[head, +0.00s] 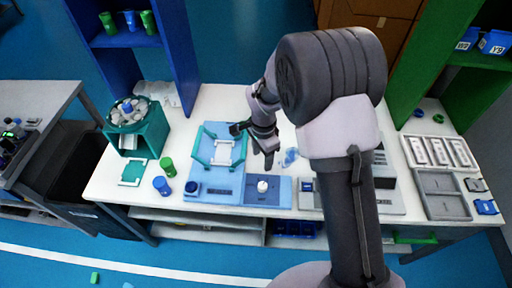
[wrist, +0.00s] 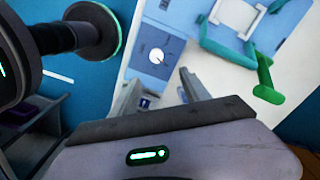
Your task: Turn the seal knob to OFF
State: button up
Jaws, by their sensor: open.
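A round white knob (head: 262,186) stands on a blue panel (head: 282,197) near the front edge of the white table. In the wrist view the white knob (wrist: 156,56) has a small reddish mark on its right side. I cannot read a label that confirms it as the seal knob. My gripper (head: 256,146) hangs above and behind the panel, apart from the knob. In the wrist view its two fingers (wrist: 160,78) are spread and empty, with the knob beyond the tips. A darker blue knob (head: 192,187) sits on the light blue plate to the left.
A teal frame (head: 218,150) stands on the light blue plate. Green (head: 168,166) and blue (head: 162,186) cups stand further left, by a teal bowl stand (head: 140,140). A grey machine (head: 392,202) and trays (head: 440,190) fill the right. My arm hides part of the table.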

jog(key=b, duration=0.1)
send_over(262, 185)
notch_tip(262, 185, down, 5)
notch_tip(262, 185, down, 10)
jog(key=shift+s+d+f+b, duration=0.15)
jog(key=shift+f+b, duration=0.1)
jog(key=shift+b, duration=0.5)
jog(key=shift+f, duration=0.6)
grip_shut()
